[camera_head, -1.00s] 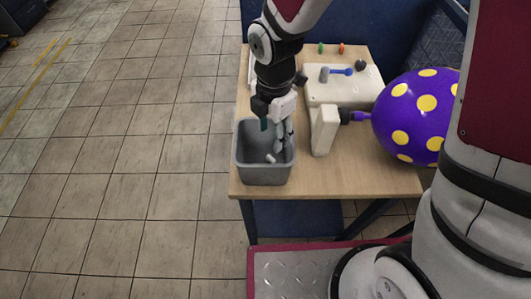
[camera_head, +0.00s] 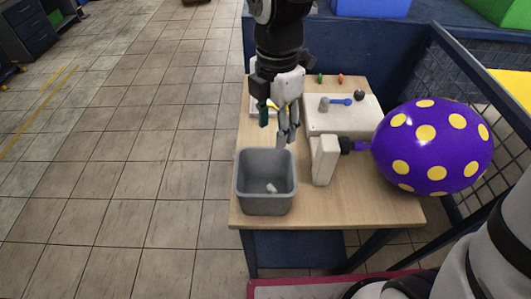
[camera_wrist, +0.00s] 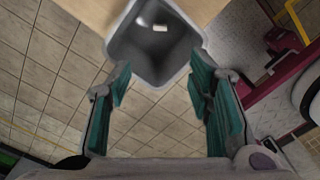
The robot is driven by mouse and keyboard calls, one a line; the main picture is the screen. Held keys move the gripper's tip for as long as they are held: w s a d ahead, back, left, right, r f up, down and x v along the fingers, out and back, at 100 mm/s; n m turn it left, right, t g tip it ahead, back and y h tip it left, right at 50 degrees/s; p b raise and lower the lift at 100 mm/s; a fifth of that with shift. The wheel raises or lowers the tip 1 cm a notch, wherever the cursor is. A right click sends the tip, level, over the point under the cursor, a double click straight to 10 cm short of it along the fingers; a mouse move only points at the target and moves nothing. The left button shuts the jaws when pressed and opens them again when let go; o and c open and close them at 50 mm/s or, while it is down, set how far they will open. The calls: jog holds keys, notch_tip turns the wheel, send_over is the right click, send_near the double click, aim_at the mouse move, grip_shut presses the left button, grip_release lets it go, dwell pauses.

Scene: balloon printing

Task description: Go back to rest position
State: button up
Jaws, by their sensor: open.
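My gripper (camera_head: 276,124) is open and empty above the back of the grey bin in the head view. In the wrist view its two green-padded fingers (camera_wrist: 160,95) are spread wide, with nothing between them. The grey bin (camera_head: 265,205) stands at the table's front left corner, and it also shows at the top of the wrist view (camera_wrist: 122,50). A small whitish piece (camera_head: 271,188) lies inside the bin; it also shows in the wrist view (camera_wrist: 160,28).
A wooden table (camera_head: 335,210) holds a white machine (camera_head: 340,118) with a blue lever. A purple balloon with yellow dots (camera_head: 440,150) is attached at its right. Small green and red items stand at the table's back. Open tiled floor lies to the left.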

jog(key=s+d+r+m+t, duration=0.2)
jog(key=s+d+r+m, duration=0.4)
jog(key=m, duration=0.6)
jog(key=s+d+r+m+t, duration=0.3)
jog(key=s+d+r+m, duration=0.3)
jog(key=d+m, duration=0.4)
jog(key=r+m, duration=0.1)
jog(key=m, duration=0.2)
jog(key=shift+s+m+t, duration=0.3)
jog(key=shift+s, duration=0.1)
